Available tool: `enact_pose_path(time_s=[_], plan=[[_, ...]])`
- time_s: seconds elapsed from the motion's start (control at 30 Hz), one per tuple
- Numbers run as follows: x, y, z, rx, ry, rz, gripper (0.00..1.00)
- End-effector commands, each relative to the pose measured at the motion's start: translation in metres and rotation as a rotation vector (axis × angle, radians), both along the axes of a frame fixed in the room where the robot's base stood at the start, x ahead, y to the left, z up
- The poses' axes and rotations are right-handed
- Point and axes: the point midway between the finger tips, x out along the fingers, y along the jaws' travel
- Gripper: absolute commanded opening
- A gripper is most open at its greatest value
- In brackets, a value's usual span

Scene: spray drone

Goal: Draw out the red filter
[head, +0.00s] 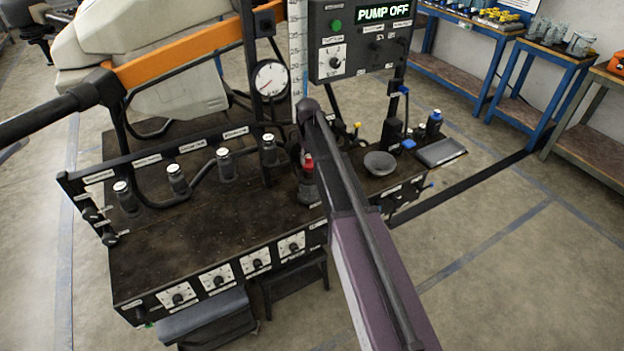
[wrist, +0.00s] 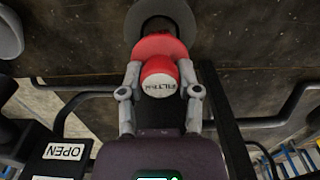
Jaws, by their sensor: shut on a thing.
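The red filter (wrist: 158,48) shows in the wrist view with a pale round end cap marked with lettering that seems to read FILTER. My gripper (wrist: 159,75) has one finger on each side of it and is shut on it. A dark round seat or housing (wrist: 160,12) shows right behind the filter; I cannot tell whether the filter is still inside it. In the head view the red filter (head: 308,164) stands above a dark base on the bench, partly hidden by my arm. My gripper is mostly hidden there.
Several dark bottles with pale caps (head: 223,160) stand in a row left of the filter. A gauge (head: 270,79) and the PUMP OFF panel (head: 360,40) rise behind.

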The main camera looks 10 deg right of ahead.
Motion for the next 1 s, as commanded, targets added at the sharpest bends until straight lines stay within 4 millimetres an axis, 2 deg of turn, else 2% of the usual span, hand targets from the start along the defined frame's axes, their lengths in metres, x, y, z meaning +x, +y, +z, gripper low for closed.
enact_pose_path(time_s=[0.2, 0.73, 1.0], plan=[[0.0, 0.0, 0.007, 0.0, 0.0, 0.0, 0.0], [0.0, 0.0, 0.009, 0.0, 0.0, 0.0, 0.0], [0.0, 0.0, 0.015, 0.0, 0.0, 0.0, 0.0]])
